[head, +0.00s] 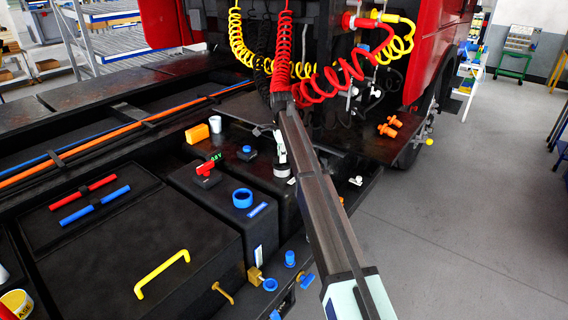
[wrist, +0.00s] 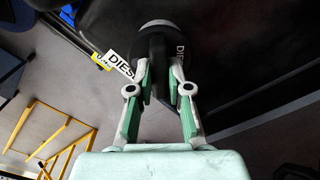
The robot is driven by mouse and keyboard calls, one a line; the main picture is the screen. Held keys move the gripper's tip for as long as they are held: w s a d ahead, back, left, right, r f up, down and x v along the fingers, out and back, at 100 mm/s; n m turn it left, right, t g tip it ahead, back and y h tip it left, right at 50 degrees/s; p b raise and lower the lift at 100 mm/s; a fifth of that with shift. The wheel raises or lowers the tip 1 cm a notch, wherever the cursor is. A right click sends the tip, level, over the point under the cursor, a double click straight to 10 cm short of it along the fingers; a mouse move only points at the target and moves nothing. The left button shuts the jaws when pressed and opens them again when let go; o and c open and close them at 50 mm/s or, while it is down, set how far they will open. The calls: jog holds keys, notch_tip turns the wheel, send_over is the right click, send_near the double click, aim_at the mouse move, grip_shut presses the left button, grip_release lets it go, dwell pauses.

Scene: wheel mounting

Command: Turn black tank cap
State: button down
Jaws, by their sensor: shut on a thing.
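The black tank cap (wrist: 154,44) is in the upper middle of the wrist view, on a pale round neck at the dark tank. My gripper (wrist: 157,75) has its two green-and-grey fingers closed around the cap's near part, one on each side. In the head view my gripper (head: 279,146) is partly hidden by my arm and sits just above a pale neck (head: 282,169) on the tank. The cap itself is hard to make out there. A white label reading "DIES" (wrist: 121,64) is beside the cap.
A blue ring cap (head: 242,198) and a red valve handle (head: 206,170) are on the neighbouring black boxes. Red coiled hoses (head: 282,55) hang close to my arm. A yellow handle (head: 162,274) is at the front. The grey floor at right is free.

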jog(key=shift+m, duration=1.1)
jog(key=c, duration=1)
grip_release()
jog(key=shift+f, duration=0.1)
notch_tip(320, 180, up, 12)
jog(key=shift+r, duration=0.1)
